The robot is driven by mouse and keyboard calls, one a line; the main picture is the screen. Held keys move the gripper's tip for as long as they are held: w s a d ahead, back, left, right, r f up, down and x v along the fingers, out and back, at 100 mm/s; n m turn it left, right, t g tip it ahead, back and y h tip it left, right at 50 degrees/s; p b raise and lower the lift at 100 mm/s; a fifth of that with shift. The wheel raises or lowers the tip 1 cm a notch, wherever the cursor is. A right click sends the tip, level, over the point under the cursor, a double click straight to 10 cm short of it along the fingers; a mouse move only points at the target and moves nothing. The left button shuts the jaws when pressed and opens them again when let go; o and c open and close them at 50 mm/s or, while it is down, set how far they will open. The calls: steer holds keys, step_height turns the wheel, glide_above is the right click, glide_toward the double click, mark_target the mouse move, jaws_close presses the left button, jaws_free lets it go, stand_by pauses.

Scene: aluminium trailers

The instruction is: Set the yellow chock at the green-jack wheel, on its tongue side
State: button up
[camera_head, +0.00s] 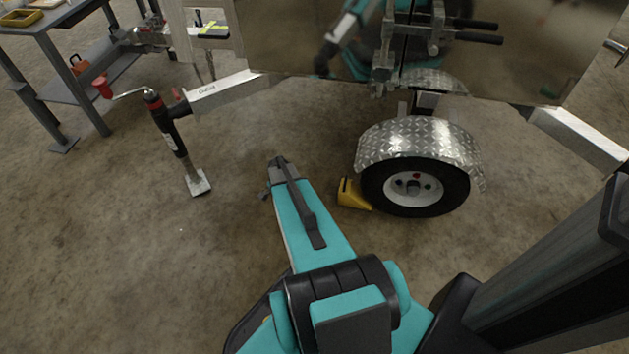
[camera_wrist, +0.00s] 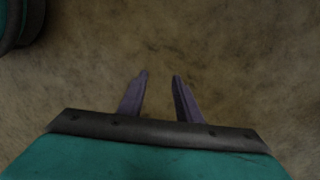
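The yellow chock (camera_head: 351,195) sits on the floor at the left side of the trailer wheel (camera_head: 414,188), close against the tyre; I cannot tell whether it touches. This is the side towards the tongue (camera_head: 226,92) and its jack (camera_head: 169,130). The jack looks black with a red band and a red handle knob; I see no green on it. My gripper (camera_head: 279,162) is low over the floor, left of the chock and apart from it. In the wrist view my gripper (camera_wrist: 160,77) has its fingers apart, with only bare floor between them.
A diamond-plate fender (camera_head: 417,140) covers the wheel's top. The trailer's shiny side panel (camera_head: 300,35) stands behind. A workbench (camera_head: 60,60) with a shelf is at the upper left. The floor between jack and wheel is clear apart from the chock and my arm.

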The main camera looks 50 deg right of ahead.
steer(key=s+a+n, duration=0.2)
steer(key=a+n, duration=0.1)
steer(key=a, duration=0.3)
steer(key=s+a+n+g, duration=0.1)
steer(key=s+a+n, duration=0.1)
steer(key=a, duration=0.4)
steer(key=s+a+f+n, duration=0.1)
steer(key=s+a+n, duration=0.1)
steer(key=a+n, duration=0.2)
steer(key=shift+a+n+g, duration=0.3)
steer(key=shift+a+n, duration=0.1)
steer(key=shift+a, duration=0.55)
steer(key=s+a+r+n+g, duration=0.1)
steer(key=s+a+n, duration=0.9)
steer(key=s+a, duration=0.1)
steer(key=shift+a+g+h, duration=0.4)
steer(key=shift+a+r, duration=0.1)
